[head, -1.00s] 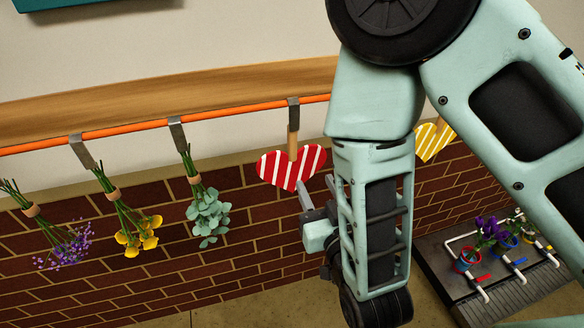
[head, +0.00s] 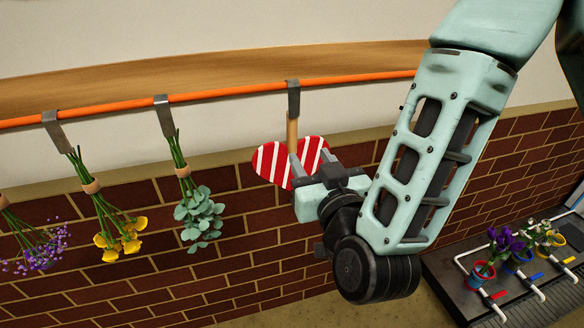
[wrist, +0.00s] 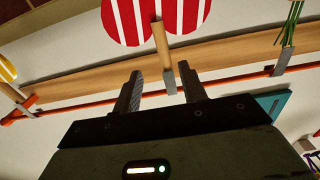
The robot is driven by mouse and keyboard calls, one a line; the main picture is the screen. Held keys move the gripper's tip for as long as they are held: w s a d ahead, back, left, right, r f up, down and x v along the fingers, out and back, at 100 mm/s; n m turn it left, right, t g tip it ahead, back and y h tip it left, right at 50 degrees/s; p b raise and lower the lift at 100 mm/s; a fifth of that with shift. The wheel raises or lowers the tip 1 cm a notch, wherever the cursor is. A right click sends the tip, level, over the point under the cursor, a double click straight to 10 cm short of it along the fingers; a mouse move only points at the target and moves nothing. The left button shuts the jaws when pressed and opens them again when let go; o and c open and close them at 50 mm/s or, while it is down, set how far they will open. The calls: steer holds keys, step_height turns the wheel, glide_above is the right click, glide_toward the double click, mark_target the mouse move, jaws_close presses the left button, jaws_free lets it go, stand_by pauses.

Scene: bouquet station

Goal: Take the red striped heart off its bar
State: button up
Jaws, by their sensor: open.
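The red striped heart (head: 274,160) hangs by its wooden stick (head: 292,130) from a grey metal clip (head: 293,98) on the orange bar (head: 226,92) in the head view. My gripper (head: 310,165) is in front of the heart's lower part and hides some of it. In the wrist view the heart (wrist: 150,18) is at the top edge, partly cut off, and its stick (wrist: 162,45) reaches down to the clip (wrist: 169,82). My gripper (wrist: 162,84) is open in the wrist view, with the stick's clip end showing between its fingers. I cannot tell whether they touch.
Purple flowers (head: 40,252), yellow flowers (head: 120,238) and a green leafy bunch (head: 200,212) hang from clips to the left. A dark bench (head: 520,287) with small flower pots stands at the lower right. A brick wall (head: 250,260) lies below the bar.

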mark_target(293, 133)
steer(key=shift+w+f+b, duration=0.2)
steer(key=shift+w+b, duration=0.1)
steer(key=shift+b, duration=0.75)
steer(key=x, duration=0.1)
steer(key=p+x, duration=0.1)
steer(key=x, duration=0.2)
steer(key=shift+r, duration=0.35)
steer(key=shift+a+p+x, duration=0.1)
steer(key=shift+p+x, duration=0.3)
steer(key=shift+x, duration=1.15)
steer(key=shift+a+p+x, duration=0.15)
steer(key=shift+p+x, duration=0.25)
steer(key=shift+x, duration=1.1)
steer(key=shift+r, duration=0.15)
jaws_close()
